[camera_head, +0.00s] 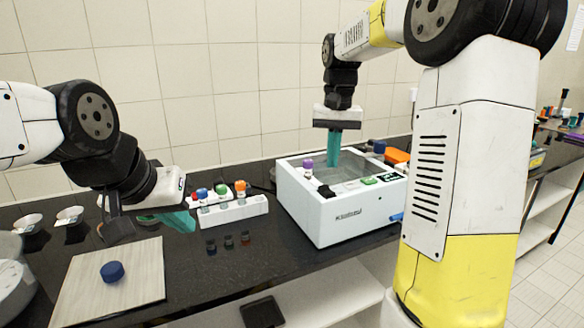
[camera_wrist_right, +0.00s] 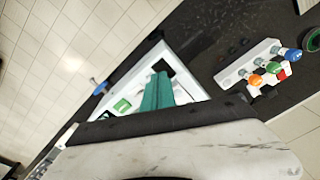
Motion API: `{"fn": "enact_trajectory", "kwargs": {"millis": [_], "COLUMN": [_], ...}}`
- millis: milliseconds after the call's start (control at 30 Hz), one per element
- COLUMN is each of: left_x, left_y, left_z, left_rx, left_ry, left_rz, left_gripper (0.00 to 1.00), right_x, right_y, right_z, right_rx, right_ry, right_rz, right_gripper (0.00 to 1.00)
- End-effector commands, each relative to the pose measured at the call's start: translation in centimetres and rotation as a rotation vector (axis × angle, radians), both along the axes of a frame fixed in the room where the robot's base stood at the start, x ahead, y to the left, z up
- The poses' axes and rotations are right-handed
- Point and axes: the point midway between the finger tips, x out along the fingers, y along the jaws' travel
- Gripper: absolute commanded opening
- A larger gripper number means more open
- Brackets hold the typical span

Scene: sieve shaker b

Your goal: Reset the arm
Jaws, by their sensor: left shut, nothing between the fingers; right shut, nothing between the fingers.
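My left arm comes in from the left in the head view. Its gripper (camera_head: 178,220) has teal fingers, is shut and empty, and hangs over the counter between a beige board and a white tube rack. My right arm rises at the right and reaches over the white shaker box (camera_head: 345,222). The right gripper (camera_head: 333,160) points down, shut and empty, with its teal fingers over the box's open top. In the right wrist view its teal fingers (camera_wrist_right: 157,92) are together above the white box (camera_wrist_right: 178,50).
The white rack (camera_head: 236,213) holds tubes with coloured caps. Small cups (camera_head: 69,216) stand at the left. A purple-capped tube (camera_head: 308,166) is at the box.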

Motion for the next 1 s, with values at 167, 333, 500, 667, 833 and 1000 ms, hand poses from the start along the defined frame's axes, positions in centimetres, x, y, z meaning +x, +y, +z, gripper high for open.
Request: {"fn": "enact_trajectory", "kwargs": {"millis": [167,333,500,667,833,1000], "left_x": [0.0,0.0,0.0,0.0,0.0,0.0], "left_y": [0.0,0.0,0.0,0.0,0.0,0.0], "left_z": [0.0,0.0,0.0,0.0,0.0,0.0], "left_rx": [0.000,0.000,0.000,0.000,0.000,0.000], "left_ry": [0.000,0.000,0.000,0.000,0.000,0.000], "left_rz": [0.000,0.000,0.000,0.000,0.000,0.000], "left_gripper": [0.00,0.00,0.00,0.00,0.00,0.00], "right_x": [-6.0,-12.1,-17.7,-21.0,-22.3,-22.5], "right_y": [0.1,0.7,1.4,1.9,2.2,2.2], "right_z": [2.2,2.4,1.2,-0.4,-1.4,-1.5], "right_rx": [0.055,0.093,0.112,0.116,0.113,0.114], "right_ry": [-0.129,-0.264,-0.396,-0.482,-0.520,-0.523], "right_rz": [0.054,0.110,0.158,0.188,0.200,0.202], "right_gripper": [0.00,0.00,0.00,0.00,0.00,0.00]}}
